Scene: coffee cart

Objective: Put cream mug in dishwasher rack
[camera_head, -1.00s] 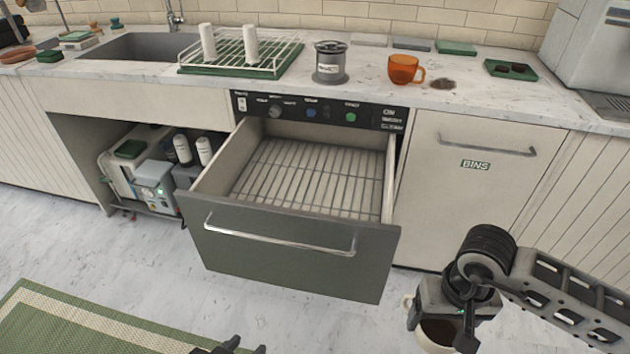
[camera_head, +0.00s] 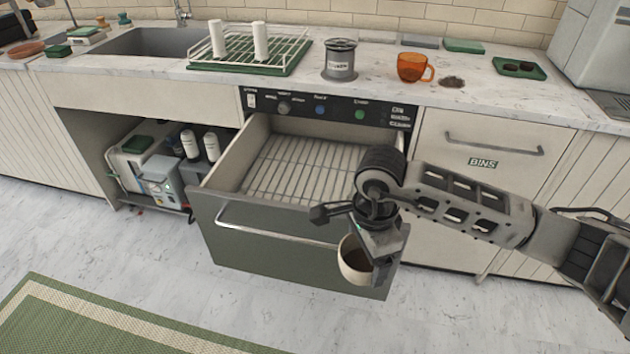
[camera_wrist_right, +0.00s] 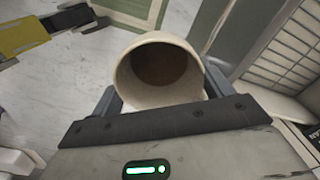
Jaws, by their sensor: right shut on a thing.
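The cream mug (camera_head: 354,262) is held in my right gripper (camera_head: 376,262), in front of the pulled-out dishwasher drawer's right part and outside it. In the right wrist view the mug (camera_wrist_right: 158,72) sits between the two fingers, its mouth facing the camera and its inside brown. The dishwasher drawer (camera_head: 225,238) is open, and its wire rack (camera_head: 295,168) looks empty where it shows. My right arm covers the drawer's right side and part of the rack. My left gripper is not seen in the head view.
On the counter stand an orange mug (camera_head: 415,68), a grey canister (camera_head: 340,62) and a white dish rack (camera_head: 285,50) with two white cups. A BINS cabinet (camera_head: 480,190) is right of the drawer. The floor (camera_head: 130,240) left of the drawer is clear.

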